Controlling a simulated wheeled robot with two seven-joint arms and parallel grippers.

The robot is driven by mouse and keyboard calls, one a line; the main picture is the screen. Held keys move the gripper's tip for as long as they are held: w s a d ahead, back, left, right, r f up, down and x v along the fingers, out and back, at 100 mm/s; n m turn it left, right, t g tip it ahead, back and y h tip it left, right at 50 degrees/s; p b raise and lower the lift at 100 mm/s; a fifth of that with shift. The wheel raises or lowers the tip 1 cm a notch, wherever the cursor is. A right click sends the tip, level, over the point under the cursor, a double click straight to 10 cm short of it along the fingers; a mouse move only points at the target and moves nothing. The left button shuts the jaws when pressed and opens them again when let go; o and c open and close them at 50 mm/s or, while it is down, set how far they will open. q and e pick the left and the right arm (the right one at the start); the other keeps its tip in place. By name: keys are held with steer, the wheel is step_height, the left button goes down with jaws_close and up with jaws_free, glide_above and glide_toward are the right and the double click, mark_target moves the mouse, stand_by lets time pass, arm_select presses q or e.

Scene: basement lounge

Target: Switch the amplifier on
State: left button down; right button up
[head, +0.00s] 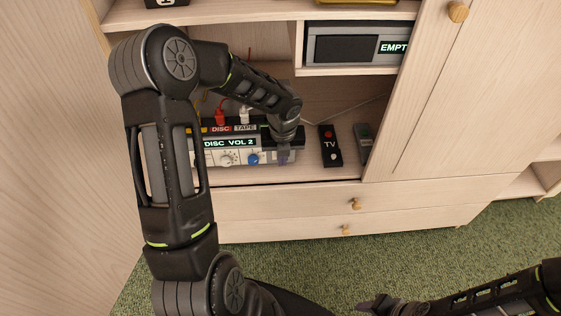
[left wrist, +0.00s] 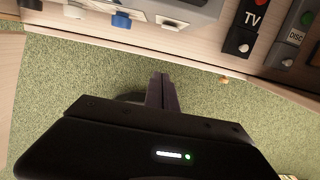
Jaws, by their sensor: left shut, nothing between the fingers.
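The amplifier (head: 214,159) stands on the cabinet's lower shelf, a silver-fronted box with a lit display (head: 229,143) reading "DISC VOL 2". Its front has a white knob (head: 227,159) and a blue knob (head: 252,159). In the left wrist view the underside of the amplifier (left wrist: 185,6), the blue knob (left wrist: 121,20) and a small pale part (left wrist: 168,22) show at the top. My left gripper (head: 284,156) is shut and empty at the front's right end, hiding part of it; its fingers also show in the left wrist view (left wrist: 161,90). My right gripper (head: 372,304) is low in the head view, its jaws unclear.
A black TV remote (head: 330,146) and a grey DISC remote (head: 364,141) lie right of the amplifier. Red and white plugs (head: 220,116) stand behind it. A device reading "EMPTY" (head: 345,47) sits above. Drawers (head: 290,204) and green carpet (head: 420,262) lie below.

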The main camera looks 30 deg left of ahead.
arm_select(q)
steer(key=shift+s+d+r, duration=0.15)
steer(key=shift+s+r, duration=0.1)
steer(key=shift+r, duration=0.35)
steer(key=shift+s+d+r, duration=0.15)
steer(key=shift+s+r, duration=0.05)
steer(key=shift+r, duration=0.4)
steer(key=s+d+f+n+t+h, duration=0.15)
steer(key=d+f+n, duration=0.25)
steer(key=d+n, duration=0.55)
steer(key=d+f+n+t+h, duration=0.1)
steer(key=d+f+n+h, duration=0.25)
steer(key=d+n, duration=0.65)
steer(key=s+d+f+n+g, duration=0.1)
steer(key=s+d+f+n, duration=0.2)
steer(key=s, duration=0.6)
steer(key=s+d+f+n+g, duration=0.2)
steer(key=s+d+f+n, duration=0.1)
steer(key=s+f+n, duration=0.4)
steer(key=shift+s+n, duration=0.45)
steer(key=shift+s, duration=0.55)
